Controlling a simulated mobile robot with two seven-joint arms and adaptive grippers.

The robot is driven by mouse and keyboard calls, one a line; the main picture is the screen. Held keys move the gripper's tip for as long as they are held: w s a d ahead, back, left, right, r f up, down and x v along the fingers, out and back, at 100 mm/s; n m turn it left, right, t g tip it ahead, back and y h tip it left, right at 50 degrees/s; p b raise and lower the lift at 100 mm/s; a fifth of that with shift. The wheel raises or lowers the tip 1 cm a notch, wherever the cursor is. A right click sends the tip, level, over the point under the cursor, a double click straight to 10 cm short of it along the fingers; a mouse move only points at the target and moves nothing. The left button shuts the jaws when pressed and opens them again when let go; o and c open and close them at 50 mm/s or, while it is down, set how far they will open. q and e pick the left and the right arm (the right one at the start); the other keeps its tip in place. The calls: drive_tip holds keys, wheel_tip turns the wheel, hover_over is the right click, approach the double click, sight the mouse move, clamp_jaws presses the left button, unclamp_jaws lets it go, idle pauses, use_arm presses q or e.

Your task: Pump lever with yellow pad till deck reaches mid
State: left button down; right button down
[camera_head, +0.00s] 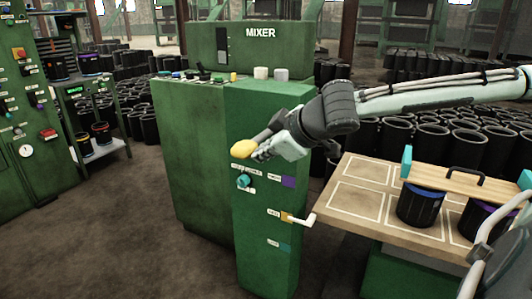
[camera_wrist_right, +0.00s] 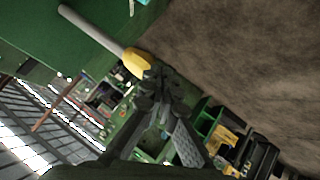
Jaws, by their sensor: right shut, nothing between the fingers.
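The yellow pad (camera_head: 243,149) is on the end of the grey lever, in front of the green mixer (camera_head: 195,130). In the right wrist view the pad (camera_wrist_right: 137,63) and the lever rod (camera_wrist_right: 92,28) show. My right gripper (camera_head: 262,154) is shut and empty, right beside the pad; I cannot tell whether they touch. It shows in the wrist view (camera_wrist_right: 152,82). The wooden deck (camera_head: 345,197) stands at the right. A white pointer (camera_head: 302,220) sits at the orange mid mark (camera_head: 285,216), between the purple high mark (camera_head: 288,181) and teal low mark (camera_head: 285,247).
A teal knob (camera_head: 243,181) is on the mixer's front panel. Many black sleeves fill the floor behind. A green control cabinet (camera_head: 25,200) is at left; floor between is clear.

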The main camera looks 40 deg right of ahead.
drive_tip(key=shift+v, duration=0.9)
idle(0.7)
